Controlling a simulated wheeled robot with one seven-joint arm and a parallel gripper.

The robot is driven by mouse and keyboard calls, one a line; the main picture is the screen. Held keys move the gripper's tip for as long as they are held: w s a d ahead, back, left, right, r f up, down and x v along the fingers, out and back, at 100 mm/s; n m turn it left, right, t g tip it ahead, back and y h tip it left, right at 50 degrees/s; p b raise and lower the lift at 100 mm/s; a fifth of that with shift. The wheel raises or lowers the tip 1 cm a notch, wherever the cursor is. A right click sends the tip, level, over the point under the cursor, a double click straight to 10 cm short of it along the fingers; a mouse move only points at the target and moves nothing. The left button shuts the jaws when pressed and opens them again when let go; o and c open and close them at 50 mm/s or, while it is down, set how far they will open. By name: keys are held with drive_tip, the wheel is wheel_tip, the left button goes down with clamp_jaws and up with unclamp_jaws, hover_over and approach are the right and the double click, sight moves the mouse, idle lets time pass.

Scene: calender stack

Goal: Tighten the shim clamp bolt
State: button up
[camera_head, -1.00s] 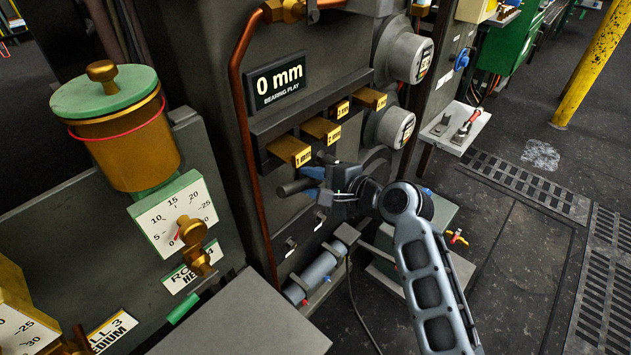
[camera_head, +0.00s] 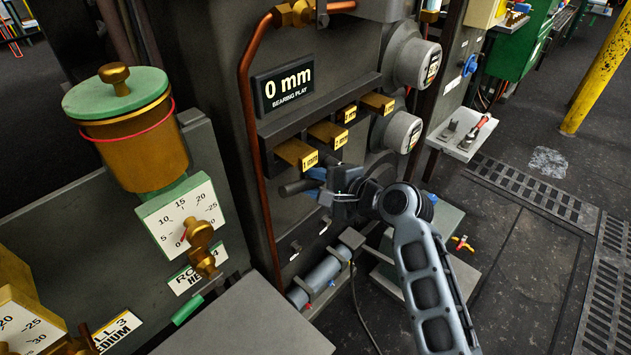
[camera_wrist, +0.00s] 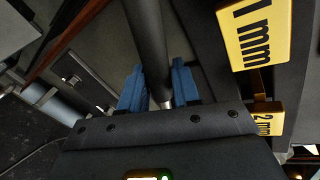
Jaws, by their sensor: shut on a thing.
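A dark round bar (camera_head: 296,187), which I take to be the shim clamp bolt, sticks out from the machine face below the yellow shim blocks. My gripper (camera_head: 316,176) has its blue fingers at this bar. In the wrist view the dark bar (camera_wrist: 148,45) runs between the two blue fingers of my gripper (camera_wrist: 158,88), which are shut on it. The bar's far end is out of the wrist view. The shim block marked 1 mm (camera_head: 297,153) is just above the bar, and it also shows in the wrist view (camera_wrist: 254,35). The 2 mm block (camera_wrist: 263,119) is beside it.
A "0 mm bearing play" sign (camera_head: 283,86) is above the blocks. A copper pipe (camera_head: 247,110) runs down left of the bar. A grey cylinder (camera_head: 322,273) lies below my gripper. A gauge (camera_head: 184,224) is at left. Open floor (camera_head: 500,240) lies right.

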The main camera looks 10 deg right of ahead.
drive_tip(key=shift+d+r+p, duration=0.1)
drive_tip(key=shift+r+p, duration=0.15)
drive_tip(key=shift+p, duration=0.1)
clamp_jaws()
drive_tip(key=shift+w+d+r+m+p, duration=0.15)
drive_tip(key=shift+r+m+p, duration=0.15)
drive_tip(key=shift+p, duration=0.15)
drive_tip(key=shift+w+d+r+m+y+p, duration=0.15)
drive_tip(key=shift+r+m+y+p, duration=0.25)
drive_tip(key=shift+p, duration=0.25)
idle(0.3)
